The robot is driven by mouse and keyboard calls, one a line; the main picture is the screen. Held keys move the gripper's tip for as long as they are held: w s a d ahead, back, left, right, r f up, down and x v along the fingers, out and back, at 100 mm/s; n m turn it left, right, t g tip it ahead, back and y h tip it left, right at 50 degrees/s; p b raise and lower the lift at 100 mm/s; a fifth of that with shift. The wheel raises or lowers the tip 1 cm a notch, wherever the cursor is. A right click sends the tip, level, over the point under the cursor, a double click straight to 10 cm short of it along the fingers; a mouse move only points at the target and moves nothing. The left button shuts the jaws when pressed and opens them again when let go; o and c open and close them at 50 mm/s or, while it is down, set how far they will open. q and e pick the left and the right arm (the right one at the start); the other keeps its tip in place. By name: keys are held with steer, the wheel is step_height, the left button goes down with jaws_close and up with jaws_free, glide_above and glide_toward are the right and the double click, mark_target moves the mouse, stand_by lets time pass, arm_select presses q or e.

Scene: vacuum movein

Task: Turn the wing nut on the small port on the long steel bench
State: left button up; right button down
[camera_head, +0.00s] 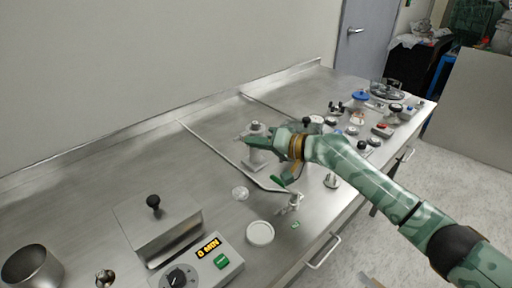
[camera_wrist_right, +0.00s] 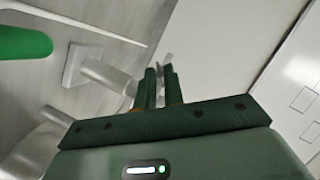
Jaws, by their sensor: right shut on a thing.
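The small port (camera_head: 257,158) is a steel fitting standing on the long steel bench (camera_head: 150,170), near the middle of the head view. My right gripper (camera_head: 264,139) reaches it from the right and hides part of it. In the right wrist view, the two dark green fingers of my gripper (camera_wrist_right: 162,82) are close together. The small grey wing nut (camera_wrist_right: 166,62) shows at their tips, and the gripper is shut on it. The steel port body (camera_wrist_right: 106,76) and its square flange lie left of the fingers. My left gripper is not in view.
A green-handled valve (camera_head: 281,181) stands on a steel pipe just in front of the port. A control box (camera_head: 197,268) and a lidded steel bath (camera_head: 158,232) are at the lower left. Several small parts crowd the bench's far right. The bench left of the port is mostly clear.

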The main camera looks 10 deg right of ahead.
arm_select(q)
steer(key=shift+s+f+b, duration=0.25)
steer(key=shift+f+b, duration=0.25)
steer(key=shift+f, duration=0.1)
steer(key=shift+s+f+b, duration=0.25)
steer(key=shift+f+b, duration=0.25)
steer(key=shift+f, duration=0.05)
arm_select(e)
steer(key=shift+f+m+y, duration=0.25)
steer(key=shift+m+y, duration=0.45)
steer(key=shift+m, duration=0.5)
steer(key=shift+r, duration=0.1)
steer(key=c, duration=1.8)
jaws_free()
steer(key=shift+d, duration=0.1)
